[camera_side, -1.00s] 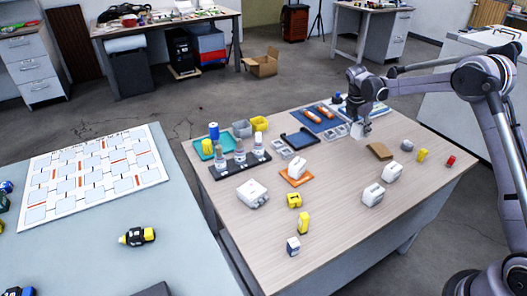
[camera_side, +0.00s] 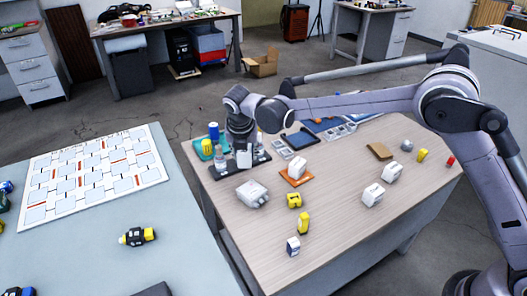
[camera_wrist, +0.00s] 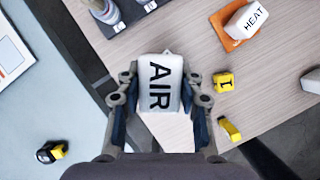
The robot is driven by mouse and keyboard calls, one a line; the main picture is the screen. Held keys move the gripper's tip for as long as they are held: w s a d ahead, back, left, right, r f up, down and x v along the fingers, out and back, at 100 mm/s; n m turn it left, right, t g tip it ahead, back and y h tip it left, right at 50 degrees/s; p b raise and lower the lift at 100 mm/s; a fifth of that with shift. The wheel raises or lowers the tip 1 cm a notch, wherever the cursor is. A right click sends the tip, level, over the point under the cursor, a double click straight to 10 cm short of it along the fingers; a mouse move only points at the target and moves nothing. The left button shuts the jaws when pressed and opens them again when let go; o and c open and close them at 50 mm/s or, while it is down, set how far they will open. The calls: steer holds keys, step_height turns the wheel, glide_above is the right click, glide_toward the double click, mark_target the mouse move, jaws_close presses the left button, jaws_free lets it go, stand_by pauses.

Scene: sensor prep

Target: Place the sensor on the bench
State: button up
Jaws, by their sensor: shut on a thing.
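My gripper (camera_wrist: 158,112) is shut on a white block marked AIR (camera_wrist: 159,84), the sensor, with its two fingers at its sides. In the side view my gripper (camera_side: 243,148) hangs near the left end of the wood-topped bench (camera_side: 335,220), in front of the bottle rack. The held sensor (camera_side: 244,159) shows as a small white block, apart from the bench top. A white box (camera_side: 252,194) sits on the bench just below and in front of it. In the wrist view that box is almost wholly hidden behind the held sensor.
A dark rack (camera_side: 222,170) with bottles stands close behind. A white HEAT block (camera_side: 297,170) sits on an orange mat. Yellow blocks (camera_side: 294,200) and white blocks (camera_side: 373,194) stand farther right. A grey-blue table (camera_side: 100,260) with a chart lies left, across a gap.

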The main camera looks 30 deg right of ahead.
steer(key=s+a+r+n+y, duration=0.1)
steer(key=s+a+n, duration=0.3)
steer(key=a, duration=0.7)
steer(key=s+a+r+n+y, duration=0.1)
steer(key=s+a+n, duration=0.1)
steer(key=s+a, duration=0.65)
steer(key=shift+t, duration=0.4)
steer(key=a+f, duration=0.2)
steer(key=a, duration=0.2)
steer(key=s+a+f, duration=0.1)
steer(key=a+f, duration=0.1)
steer(key=a, duration=0.3)
steer(key=a+f, duration=0.3)
steer(key=a, duration=0.2)
steer(key=shift+s, duration=0.2)
steer(key=shift+s+a+f, duration=0.1)
steer(key=shift+a+f, duration=0.15)
steer(key=shift+f, duration=1.95)
steer(key=shift+f, duration=0.1)
steer(key=o, duration=1.2)
